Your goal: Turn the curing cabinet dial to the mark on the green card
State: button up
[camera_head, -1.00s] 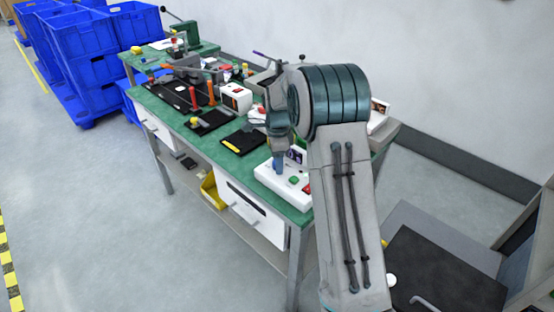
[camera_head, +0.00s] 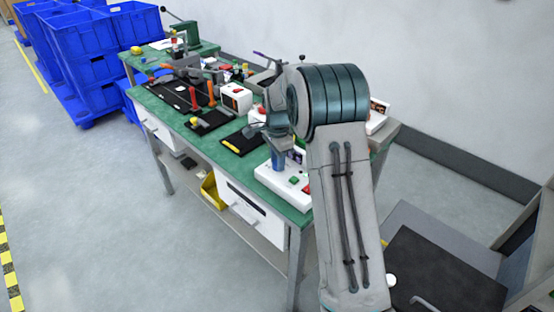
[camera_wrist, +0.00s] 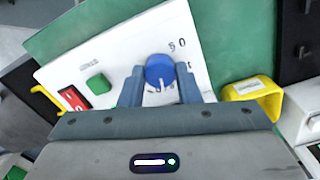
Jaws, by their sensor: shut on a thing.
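The blue round dial (camera_wrist: 159,69) sits on a white panel (camera_wrist: 110,50) with printed figures at its right. A pale pointer line shows on the dial's near side in the wrist view. My gripper (camera_wrist: 160,84) is shut on the dial, one finger on each side. In the head view my gripper (camera_head: 278,157) reaches down to the white control box (camera_head: 268,178) at the bench's near end, and the dial is hidden there. I cannot make out the green card for certain in either view.
A green button (camera_wrist: 99,84) and a red switch (camera_wrist: 73,99) are on the same panel, left of the dial. A yellow bin-like part (camera_wrist: 252,90) lies close on the right. Tools and trays crowd the green bench (camera_head: 160,100) farther back.

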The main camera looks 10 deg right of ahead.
jog(key=n, duration=0.4)
jog(key=shift+n, duration=0.3)
jog(key=n, duration=0.3)
jog(key=shift+n, duration=0.3)
jog(key=n, duration=0.4)
jog(key=shift+s+f+p, duration=0.1)
jog(key=shift+p, duration=0.2)
jog(key=shift+n, duration=1.7)
jog(key=o, duration=1)
